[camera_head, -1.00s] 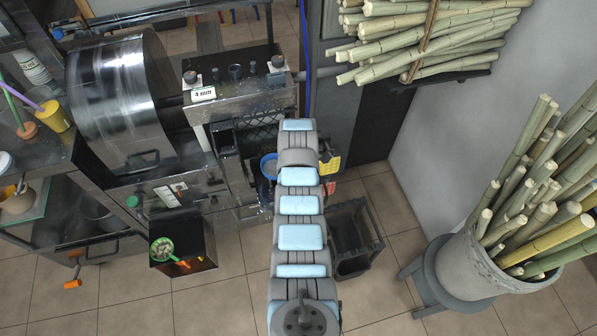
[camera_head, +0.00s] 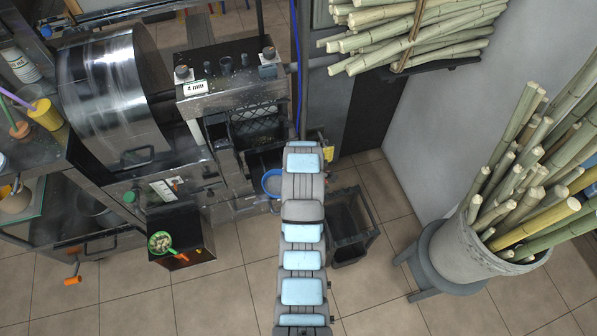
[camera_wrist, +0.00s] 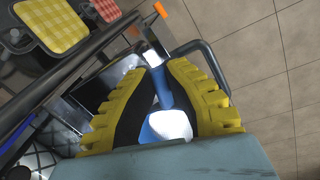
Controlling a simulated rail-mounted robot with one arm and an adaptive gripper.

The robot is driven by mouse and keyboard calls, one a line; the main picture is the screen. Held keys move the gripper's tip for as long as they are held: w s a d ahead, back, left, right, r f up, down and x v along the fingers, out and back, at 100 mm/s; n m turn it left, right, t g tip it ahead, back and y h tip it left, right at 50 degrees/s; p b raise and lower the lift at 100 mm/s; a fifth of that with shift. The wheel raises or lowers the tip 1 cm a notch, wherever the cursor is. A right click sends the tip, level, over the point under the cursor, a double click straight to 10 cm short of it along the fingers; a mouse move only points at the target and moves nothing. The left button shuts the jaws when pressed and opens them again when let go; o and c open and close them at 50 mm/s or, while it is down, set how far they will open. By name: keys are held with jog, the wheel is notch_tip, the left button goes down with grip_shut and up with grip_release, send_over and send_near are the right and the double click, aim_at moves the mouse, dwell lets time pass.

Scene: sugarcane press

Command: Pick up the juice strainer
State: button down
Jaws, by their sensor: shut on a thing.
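The juice strainer (camera_head: 271,183) shows in the head view as a blue-rimmed round bowl just left of my arm, in front of the press. In the wrist view its blue part (camera_wrist: 164,92) lies between the two yellow-and-black fingers of my gripper (camera_wrist: 162,70), with a bright white and blue area (camera_wrist: 170,127) closer to the palm. My gripper is shut on the strainer. In the head view my arm hides the gripper and the strainer's right side.
The press (camera_head: 235,90) stands behind. A dark open crate (camera_head: 352,228) sits on the floor right of my arm. Yellow (camera_wrist: 55,28) and red (camera_wrist: 105,9) checkered pieces are nearby. Floor is clear in front.

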jog(key=s+d+p, duration=0.1)
jog(key=s+d, duration=0.1)
jog(key=s, duration=0.6)
jog(key=shift+s+d, duration=0.15)
jog(key=shift+s, duration=0.25)
